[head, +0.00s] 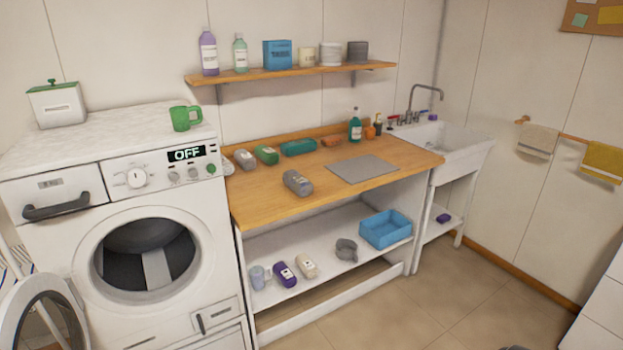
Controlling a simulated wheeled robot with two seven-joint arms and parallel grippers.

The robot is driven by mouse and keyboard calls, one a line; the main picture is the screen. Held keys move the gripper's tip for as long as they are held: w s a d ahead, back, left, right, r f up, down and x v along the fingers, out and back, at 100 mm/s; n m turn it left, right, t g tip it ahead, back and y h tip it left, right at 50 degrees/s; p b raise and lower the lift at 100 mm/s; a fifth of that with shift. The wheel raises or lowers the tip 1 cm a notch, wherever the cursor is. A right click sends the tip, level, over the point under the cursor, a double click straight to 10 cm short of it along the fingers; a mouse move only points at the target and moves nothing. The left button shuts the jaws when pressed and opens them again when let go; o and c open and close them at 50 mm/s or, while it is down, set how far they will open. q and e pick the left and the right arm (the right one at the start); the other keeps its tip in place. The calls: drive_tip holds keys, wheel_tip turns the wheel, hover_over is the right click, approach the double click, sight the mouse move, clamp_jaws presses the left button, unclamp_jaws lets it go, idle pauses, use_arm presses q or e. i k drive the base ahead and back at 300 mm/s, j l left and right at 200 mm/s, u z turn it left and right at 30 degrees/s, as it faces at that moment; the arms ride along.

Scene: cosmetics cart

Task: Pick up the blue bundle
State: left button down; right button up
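A dark blue-purple bundle (285,274) with a pale label lies on the lower shelf under the wooden counter. It sits between a pale blue mug (258,277) and a cream bundle (307,266). It is the bluest bundle I see; its colour leans to purple. A teal flat item (298,147) lies at the back of the counter, among a green bundle (267,154) and grey bundles (297,182). Neither of my grippers is in view.
The lower shelf (308,235) also holds a grey pot (346,249) and a blue bin (386,229). A washing machine (120,220) with its door open stands at left. A sink (450,145) is at right. The floor (400,310) in front is clear.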

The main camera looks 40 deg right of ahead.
sight(301, 186)
drive_tip(key=z, duration=1.2)
